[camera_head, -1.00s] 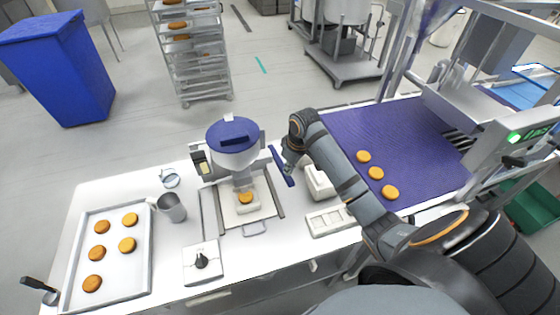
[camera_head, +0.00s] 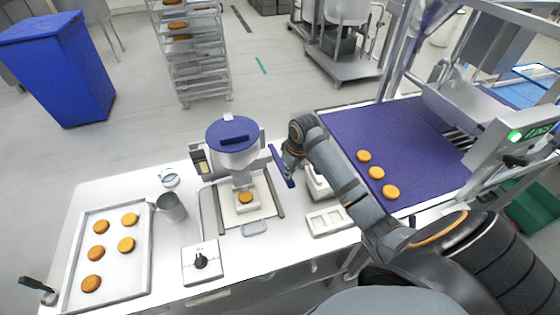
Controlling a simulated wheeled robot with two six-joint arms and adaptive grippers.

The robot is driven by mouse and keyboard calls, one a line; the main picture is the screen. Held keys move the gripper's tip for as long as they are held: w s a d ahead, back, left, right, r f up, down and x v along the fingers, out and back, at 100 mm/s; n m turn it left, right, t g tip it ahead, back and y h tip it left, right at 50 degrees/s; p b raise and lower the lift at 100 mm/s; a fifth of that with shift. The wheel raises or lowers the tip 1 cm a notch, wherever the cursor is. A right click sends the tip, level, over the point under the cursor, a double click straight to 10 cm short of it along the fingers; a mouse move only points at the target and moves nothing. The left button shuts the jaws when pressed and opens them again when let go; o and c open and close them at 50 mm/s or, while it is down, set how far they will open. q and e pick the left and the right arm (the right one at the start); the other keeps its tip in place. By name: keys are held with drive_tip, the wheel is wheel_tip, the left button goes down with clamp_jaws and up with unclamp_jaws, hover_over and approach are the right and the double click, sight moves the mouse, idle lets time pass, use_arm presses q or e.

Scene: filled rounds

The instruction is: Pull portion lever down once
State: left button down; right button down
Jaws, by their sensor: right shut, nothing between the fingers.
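The portioning machine (camera_head: 236,159) stands on the white table with a blue-lidded hopper. A round orange-brown piece (camera_head: 245,197) sits on the plate under its outlet. A blue bar, seemingly the portion lever (camera_head: 280,166), slants down to the right beside the hopper. My right gripper (camera_head: 288,172) is shut and empty, right at the blue bar on its right side. I cannot tell whether they touch, as the fingertips are small and partly hidden. My left gripper is not in view.
A tray (camera_head: 148,255) with several round pieces lies at left. A metal jug (camera_head: 172,208) and a knob box (camera_head: 202,262) stand near the machine. A purple conveyor belt (camera_head: 415,135) carries 3 round pieces at right.

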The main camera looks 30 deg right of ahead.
sight(290, 180)
drive_tip(key=shift+f, duration=0.2)
drive_tip(key=shift+s+f, duration=0.1)
drive_tip(key=shift+f, duration=0.85)
drive_tip(key=shift+s+a+f+b, duration=0.15)
drive_tip(key=shift+f+b, duration=0.1)
drive_tip(key=shift+f, duration=0.3)
drive_tip(key=shift+s+d+f+b, duration=0.1)
drive_tip(key=shift+f+b, duration=0.1)
drive_tip(key=shift+f, duration=0.5)
drive_tip(key=shift+s+f+b, duration=0.1)
drive_tip(key=shift+f+b, duration=0.2)
drive_tip(key=shift+f, duration=0.7)
